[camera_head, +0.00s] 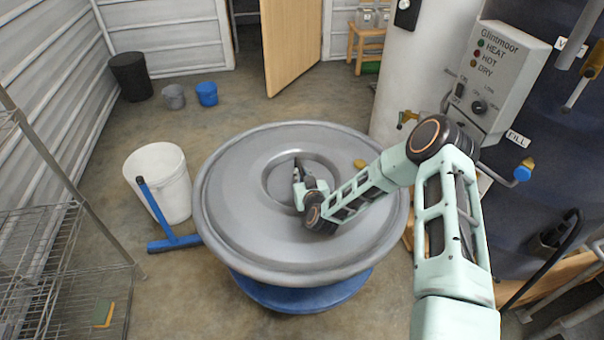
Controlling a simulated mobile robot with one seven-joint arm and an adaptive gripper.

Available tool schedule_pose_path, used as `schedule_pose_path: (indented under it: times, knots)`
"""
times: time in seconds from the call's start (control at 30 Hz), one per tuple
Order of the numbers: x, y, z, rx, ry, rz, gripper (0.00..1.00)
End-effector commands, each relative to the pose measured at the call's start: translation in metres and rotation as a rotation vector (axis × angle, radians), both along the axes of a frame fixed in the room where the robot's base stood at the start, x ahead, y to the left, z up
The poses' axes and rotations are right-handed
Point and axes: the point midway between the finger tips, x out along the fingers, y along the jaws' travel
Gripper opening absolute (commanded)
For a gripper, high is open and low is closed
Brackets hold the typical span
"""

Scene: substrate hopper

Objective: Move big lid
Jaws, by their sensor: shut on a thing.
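The big lid (240,235) is a wide round grey disc with a raised rim and a recessed ring at its middle. It appears to lie over a blue round base (305,292), whose lower edge shows beneath it. My gripper (298,172) is at the recessed middle of the lid, shut on part of it. The fingertips are small and partly hidden by the wrist, so the exact grip point is hard to see. My arm reaches in from the right across the lid's right side.
A white bucket (160,185) and a blue squeegee (165,215) stand close left of the lid. A wire rack (60,250) is at the far left. A control box (497,80) and dark tank are at the right. Floor behind the lid is clear towards an open wooden door (290,45).

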Motion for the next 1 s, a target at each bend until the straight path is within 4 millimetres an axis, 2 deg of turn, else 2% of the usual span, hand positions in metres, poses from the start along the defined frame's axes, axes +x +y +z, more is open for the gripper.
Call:
schedule_pose_path:
  times: [0.2,1.0]
  knots:
    - [0.003,0.001,-0.038,0.002,-0.013,-0.002,0.0]
    - [0.003,0.001,-0.162,0.002,-0.014,-0.002,0.0]
